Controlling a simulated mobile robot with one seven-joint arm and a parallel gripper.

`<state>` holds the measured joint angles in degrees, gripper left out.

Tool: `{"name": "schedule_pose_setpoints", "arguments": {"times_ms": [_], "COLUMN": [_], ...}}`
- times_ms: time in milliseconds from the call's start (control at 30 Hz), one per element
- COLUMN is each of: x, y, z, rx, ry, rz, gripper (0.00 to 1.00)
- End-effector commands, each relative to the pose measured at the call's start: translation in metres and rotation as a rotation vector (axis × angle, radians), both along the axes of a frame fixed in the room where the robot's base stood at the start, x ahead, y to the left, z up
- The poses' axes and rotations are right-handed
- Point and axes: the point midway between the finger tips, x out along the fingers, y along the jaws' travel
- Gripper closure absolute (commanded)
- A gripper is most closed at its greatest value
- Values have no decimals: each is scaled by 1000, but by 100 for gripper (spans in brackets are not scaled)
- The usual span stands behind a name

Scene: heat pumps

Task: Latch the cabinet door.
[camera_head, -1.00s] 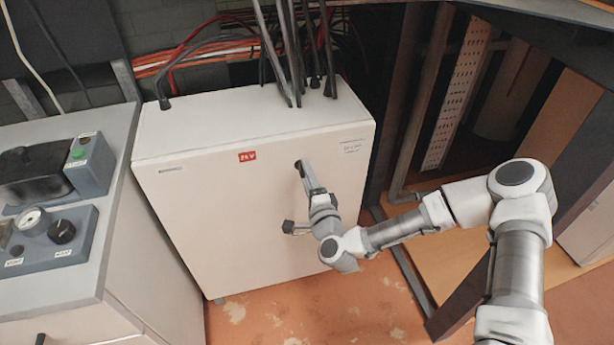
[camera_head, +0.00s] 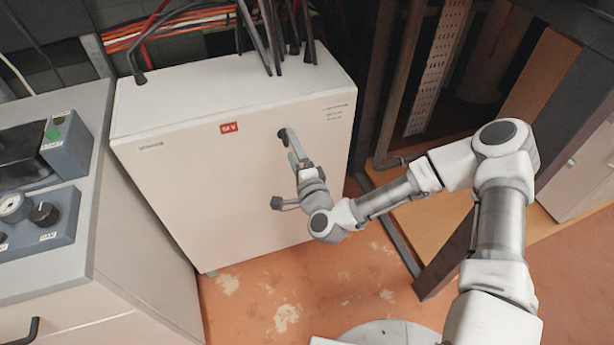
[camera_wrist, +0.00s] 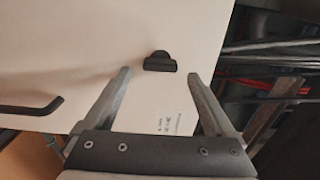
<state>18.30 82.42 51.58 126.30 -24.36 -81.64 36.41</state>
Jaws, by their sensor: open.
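The white cabinet (camera_head: 220,190) stands against the back wall, and its front door (camera_head: 190,170) looks about flush, though a small gap could not be made out. A dark latch (camera_head: 283,134) sits on the door's upper right part. In the wrist view the latch (camera_wrist: 160,62) is a small black piece with a rounded back. My gripper (camera_head: 291,146) is at the latch in the head view. In the wrist view my gripper (camera_wrist: 160,74) is open, one finger on each side of the latch, with clear space to both. I cannot tell whether the fingertips touch the door.
A dark bar (camera_wrist: 35,107) shows at the left of the wrist view. Black cables (camera_head: 270,40) enter the cabinet top. A grey console (camera_head: 45,200) stands at left, and a dark post (camera_head: 450,245) stands at right. Bare orange floor (camera_head: 270,300) lies in front.

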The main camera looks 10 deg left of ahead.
Motion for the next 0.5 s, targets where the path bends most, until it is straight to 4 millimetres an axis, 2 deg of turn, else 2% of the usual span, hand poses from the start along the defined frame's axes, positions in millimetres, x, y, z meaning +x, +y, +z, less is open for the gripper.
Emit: {"name": "schedule_pose_setpoints", "arguments": {"times_ms": [500], "x": [-105], "y": [-64], "z": [0], "rx": [0], "ry": [5], "rz": [1], "gripper": [10]}}
